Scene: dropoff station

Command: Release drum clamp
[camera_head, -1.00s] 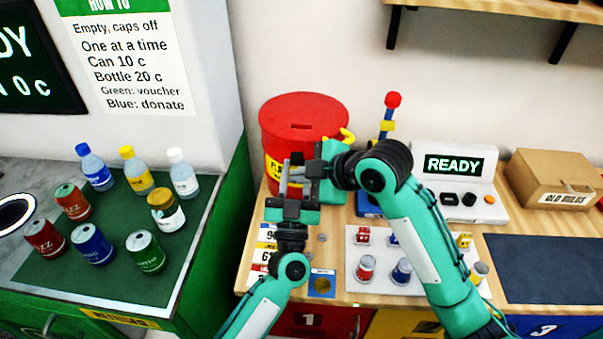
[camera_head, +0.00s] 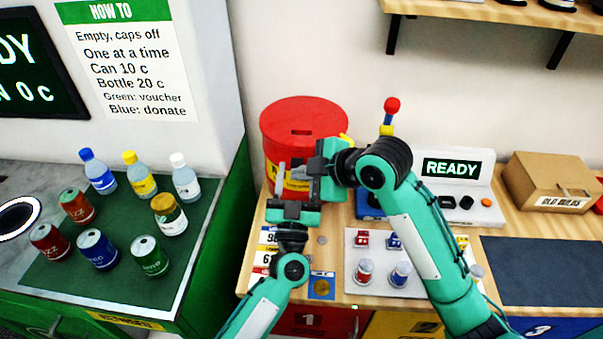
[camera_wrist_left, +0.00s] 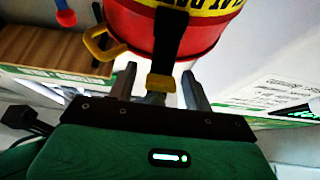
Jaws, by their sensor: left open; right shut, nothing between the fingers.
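The red drum (camera_head: 303,118) stands on the wooden counter, with a slot in its lid and a yellow label partly hidden by my grippers. In the left wrist view the drum (camera_wrist_left: 203,42) shows a black strap (camera_wrist_left: 169,45) with a yellow tab (camera_wrist_left: 161,83) at its end. A yellow loop (camera_wrist_left: 100,42) sticks out beside it. My left gripper (camera_head: 290,178) is open in front of the drum. Its fingers (camera_wrist_left: 160,80) lie either side of the yellow tab; contact cannot be told. My right gripper (camera_head: 305,173) is shut and empty, close to the left gripper at the drum's front.
Several bottles and cans stand on the green mat (camera_head: 60,272) at left. A red-topped post (camera_head: 391,106) stands right of the drum. A white tray (camera_head: 376,280) with small items, a READY display (camera_head: 452,168) and a cardboard box (camera_head: 551,180) are on the counter. The dark mat (camera_head: 550,270) is bare.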

